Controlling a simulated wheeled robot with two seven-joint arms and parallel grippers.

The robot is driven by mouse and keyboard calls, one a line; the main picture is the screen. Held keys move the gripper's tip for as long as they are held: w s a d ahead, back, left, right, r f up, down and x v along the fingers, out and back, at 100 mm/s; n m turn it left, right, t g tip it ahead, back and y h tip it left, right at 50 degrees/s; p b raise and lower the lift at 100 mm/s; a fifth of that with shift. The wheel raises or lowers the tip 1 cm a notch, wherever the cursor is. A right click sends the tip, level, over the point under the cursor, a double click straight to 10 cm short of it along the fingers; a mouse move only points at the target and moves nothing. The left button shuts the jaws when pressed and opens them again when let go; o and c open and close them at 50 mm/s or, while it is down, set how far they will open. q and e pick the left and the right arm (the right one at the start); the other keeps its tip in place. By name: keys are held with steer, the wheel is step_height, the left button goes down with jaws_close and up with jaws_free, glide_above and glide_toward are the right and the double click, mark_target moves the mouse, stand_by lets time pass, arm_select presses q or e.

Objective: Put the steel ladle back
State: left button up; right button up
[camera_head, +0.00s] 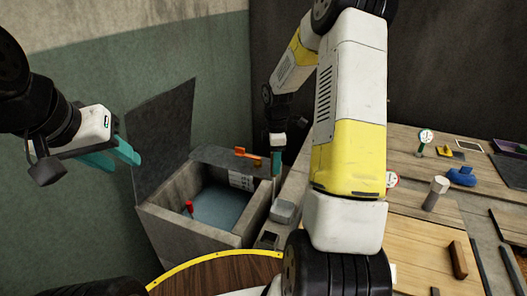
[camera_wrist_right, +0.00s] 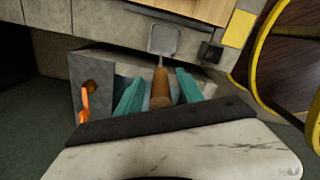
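The ladle has a brown wooden handle (camera_wrist_right: 160,88) and a squarish grey metal head (camera_wrist_right: 163,40) in the right wrist view. Its grey head also shows in the head view (camera_head: 284,211), beside the right edge of the grey box. My right gripper (camera_wrist_right: 158,92) points down, its teal fingers apart on either side of the handle, with a gap visible on each side. In the head view my right gripper (camera_head: 277,164) is small and partly hidden by my own arm. My left gripper (camera_head: 122,155) is open and empty in the air at the left.
A grey open box (camera_head: 185,235) with a bluish inside holds a red item (camera_head: 188,208). An orange item (camera_head: 247,153) lies on its grey ledge. Wooden work surfaces (camera_head: 420,240) with several objects fill the right. A yellow-rimmed round wooden top (camera_head: 215,272) is in front.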

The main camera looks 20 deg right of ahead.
step_height(320, 180, up, 12)
steer(key=shift+a+r, duration=0.1)
steer(key=shift+r, duration=0.1)
steer(key=s+a+r+m+t, duration=0.2)
steer(key=s+a+r+m, duration=0.1)
steer(key=s, duration=0.5)
steer(key=s+a+r+m+t+y, duration=0.1)
steer(key=s+a+r+m+t, duration=0.1)
steer(key=s+r+m, duration=0.3)
steer(key=s+a+r+m+t+y, duration=0.1)
steer(key=s+a+r+m+t, duration=0.1)
steer(key=s+a+r+m, duration=0.2)
steer(key=s+m, duration=0.3)
steer(key=s, duration=0.3)
steer(key=shift+s+r, duration=0.3)
steer(key=shift+r, duration=0.1)
